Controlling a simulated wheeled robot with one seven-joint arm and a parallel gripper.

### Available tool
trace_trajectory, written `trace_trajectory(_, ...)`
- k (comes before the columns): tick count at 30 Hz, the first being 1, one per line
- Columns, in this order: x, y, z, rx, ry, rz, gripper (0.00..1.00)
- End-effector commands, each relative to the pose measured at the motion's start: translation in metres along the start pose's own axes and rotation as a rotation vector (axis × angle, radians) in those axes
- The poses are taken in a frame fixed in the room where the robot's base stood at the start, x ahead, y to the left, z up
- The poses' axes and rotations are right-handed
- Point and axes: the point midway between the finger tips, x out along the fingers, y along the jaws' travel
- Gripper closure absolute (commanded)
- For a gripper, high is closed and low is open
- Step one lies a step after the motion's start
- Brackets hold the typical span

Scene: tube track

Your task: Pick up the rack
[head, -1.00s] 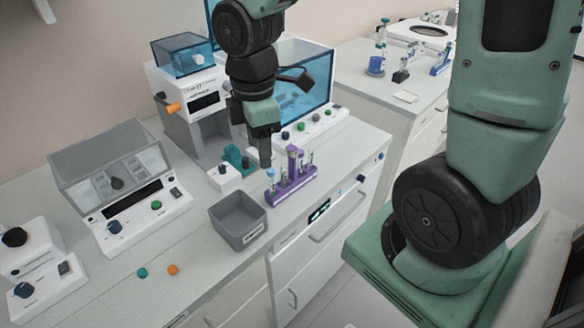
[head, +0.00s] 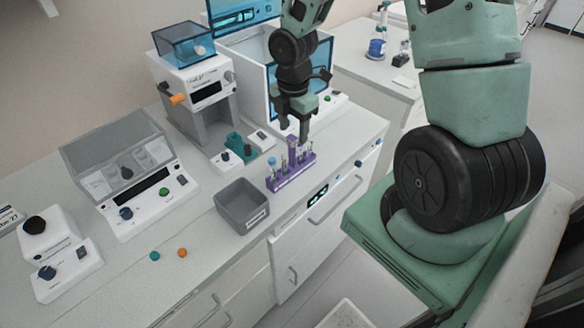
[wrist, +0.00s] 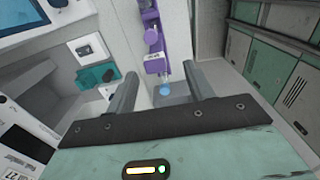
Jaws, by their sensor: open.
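The purple rack (head: 292,174) stands on the bench near its front edge, holding several tubes. One tube with a blue cap (head: 272,161) is at its left end. My gripper (head: 294,132) is open, pointing down over the rack's upright handle in the head view; contact cannot be told. In the wrist view, the rack (wrist: 152,42) shows beyond and between the open fingers (wrist: 160,88), with the blue cap low between them. Nothing is held.
A grey bin (head: 242,207) stands left of the rack. A teal holder (head: 241,147) and small white boxes are behind it. Machines line the back of the bench. A teal cap (head: 155,256) and an orange cap (head: 182,253) lie on open bench at front left.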

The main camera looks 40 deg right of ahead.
Motion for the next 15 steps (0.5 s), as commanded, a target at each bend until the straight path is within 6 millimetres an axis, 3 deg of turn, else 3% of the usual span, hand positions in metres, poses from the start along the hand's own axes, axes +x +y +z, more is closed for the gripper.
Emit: trace_trajectory(15, 0.046, 0.005, 0.0, 0.0, 0.0, -0.004, 0.47)
